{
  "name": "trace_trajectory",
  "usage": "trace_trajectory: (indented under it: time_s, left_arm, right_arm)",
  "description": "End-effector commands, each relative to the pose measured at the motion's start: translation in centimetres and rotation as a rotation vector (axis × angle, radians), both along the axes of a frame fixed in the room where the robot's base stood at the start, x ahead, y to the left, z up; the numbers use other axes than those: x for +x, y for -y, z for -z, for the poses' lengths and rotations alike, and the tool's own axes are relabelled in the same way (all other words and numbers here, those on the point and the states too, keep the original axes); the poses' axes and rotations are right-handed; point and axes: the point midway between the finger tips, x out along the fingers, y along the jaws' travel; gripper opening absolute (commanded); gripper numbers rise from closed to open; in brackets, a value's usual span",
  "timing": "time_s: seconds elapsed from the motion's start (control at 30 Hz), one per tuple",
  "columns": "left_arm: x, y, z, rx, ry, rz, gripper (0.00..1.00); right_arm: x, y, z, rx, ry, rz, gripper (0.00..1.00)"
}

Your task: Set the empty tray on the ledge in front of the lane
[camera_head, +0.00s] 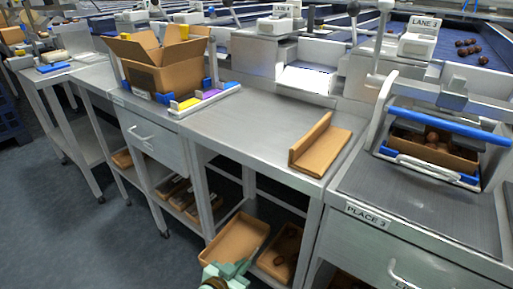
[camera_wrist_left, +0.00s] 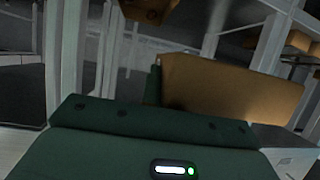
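The empty tan tray (camera_head: 236,238) is low in the head view, by the lower shelf under the middle bench. My left gripper (camera_head: 229,268), pale green, is at its near rim. In the left wrist view a tan tray wall (camera_wrist_left: 235,90) stands close in front of the dark green gripper body, beside one finger (camera_wrist_left: 152,86). Whether the fingers are closed on the rim cannot be told. The grey bench top (camera_head: 235,125) in front of the middle lane has a clear stretch. My right gripper is not in view.
A tan L-shaped piece (camera_head: 320,148) stands at the bench's right side. An open carton (camera_head: 160,75) stands at its left. Another tray (camera_head: 283,252) with dark contents lies beside the empty one. A blue-handled carrier (camera_head: 440,125) stands on the right bench, labelled PLACE 3.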

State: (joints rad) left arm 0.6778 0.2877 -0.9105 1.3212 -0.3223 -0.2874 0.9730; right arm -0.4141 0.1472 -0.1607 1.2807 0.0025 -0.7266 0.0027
Motion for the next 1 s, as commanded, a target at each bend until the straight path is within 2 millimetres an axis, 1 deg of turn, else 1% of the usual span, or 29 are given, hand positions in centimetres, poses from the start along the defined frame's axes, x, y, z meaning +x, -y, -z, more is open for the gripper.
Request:
trace_trajectory:
  time_s: [0.17, 0.27, 0.37, 0.4, 0.47, 0.5, 0.6, 0.7, 0.8, 0.87, 0.9, 0.93, 0.97, 1.0]
  left_arm:
    - [-0.9, -1.8, -2.9, 0.006, -0.021, -0.055, 0.0]
    - [-1.7, -3.3, -5.4, 0.009, -0.043, -0.106, 0.0]
    - [-2.8, -5.6, -9.3, 0.017, -0.072, -0.182, 0.0]
    - [-3.3, -6.8, -11.2, 0.021, -0.086, -0.219, 0.0]
    - [-4.1, -8.6, -14.1, 0.026, -0.108, -0.281, 0.0]
    - [-4.6, -9.7, -16.0, 0.031, -0.122, -0.318, 0.0]
    - [-5.5, -12.1, -19.9, 0.038, -0.154, -0.401, 0.0]
    - [-6.4, -14.0, -23.0, 0.045, -0.179, -0.465, 0.0]
    - [-7.0, -15.6, -25.5, 0.051, -0.198, -0.516, 0.0]
    - [-7.3, -16.3, -26.7, 0.054, -0.208, -0.541, 0.0]
    - [-7.6, -16.7, -27.2, 0.055, -0.216, -0.555, 0.0]
    - [-7.6, -16.6, -26.9, 0.054, -0.223, -0.552, 0.0]
    - [-7.9, -16.7, -29.4, 0.056, -0.197, -0.553, 0.0]
    - [-8.1, -16.7, -31.4, 0.055, -0.178, -0.553, 0.0]
  right_arm:
    - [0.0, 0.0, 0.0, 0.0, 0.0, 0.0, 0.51]
    - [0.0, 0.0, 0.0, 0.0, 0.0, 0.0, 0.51]
    - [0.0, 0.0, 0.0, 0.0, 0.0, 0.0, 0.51]
    - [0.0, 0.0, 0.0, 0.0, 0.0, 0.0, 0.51]
    - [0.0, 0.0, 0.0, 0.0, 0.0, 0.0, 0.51]
    - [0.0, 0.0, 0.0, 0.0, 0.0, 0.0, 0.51]
    - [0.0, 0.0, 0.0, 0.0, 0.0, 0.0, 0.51]
    - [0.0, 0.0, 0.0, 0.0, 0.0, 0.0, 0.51]
    - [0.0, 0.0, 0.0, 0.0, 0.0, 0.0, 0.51]
    - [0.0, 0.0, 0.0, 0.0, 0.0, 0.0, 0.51]
    - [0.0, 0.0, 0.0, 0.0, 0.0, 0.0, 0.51]
    - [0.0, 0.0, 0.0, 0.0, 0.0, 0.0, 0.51]
    - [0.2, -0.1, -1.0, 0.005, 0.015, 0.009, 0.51]
    - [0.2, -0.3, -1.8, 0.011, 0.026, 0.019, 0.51]
